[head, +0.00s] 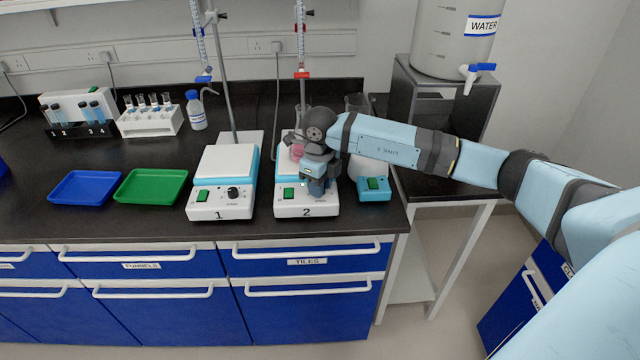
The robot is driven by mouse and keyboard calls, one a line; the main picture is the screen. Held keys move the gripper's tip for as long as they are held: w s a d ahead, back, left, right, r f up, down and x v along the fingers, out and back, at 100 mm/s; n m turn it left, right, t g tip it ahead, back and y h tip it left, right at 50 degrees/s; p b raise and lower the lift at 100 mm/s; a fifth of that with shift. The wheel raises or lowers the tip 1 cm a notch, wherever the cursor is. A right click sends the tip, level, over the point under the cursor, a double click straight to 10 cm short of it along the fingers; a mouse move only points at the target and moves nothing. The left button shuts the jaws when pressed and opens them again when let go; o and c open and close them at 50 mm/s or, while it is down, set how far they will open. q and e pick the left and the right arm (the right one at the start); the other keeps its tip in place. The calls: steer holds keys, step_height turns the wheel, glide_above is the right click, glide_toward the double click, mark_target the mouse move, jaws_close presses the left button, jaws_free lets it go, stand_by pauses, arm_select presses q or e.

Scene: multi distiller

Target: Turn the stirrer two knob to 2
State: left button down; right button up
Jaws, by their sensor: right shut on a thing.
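Stirrer two (292,210) is a white and light-blue box marked 2 near the front edge of the bench, with a green switch (289,194) on its front left. My right gripper (317,188) reaches in from the right and is shut at the front right of stirrer two, where its knob is. The knob is hidden behind the gripper, so its setting cannot be read. A flask with pink liquid (296,152) stands on stirrer two, partly hidden by my arm. My left gripper is not in view.
Stirrer one (218,213), with a black knob (233,193), stands to the left. A small blue device (373,189) is close on the right. Burettes (301,45) rise behind. Green (150,187) and blue trays (86,188) lie further left.

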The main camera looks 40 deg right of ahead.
steer(key=o, duration=0.9)
steer(key=shift+o, duration=0.2)
steer(key=shift+r, duration=0.15)
step_height(320, 180, up, 14)
steer(key=shift+f, duration=0.2)
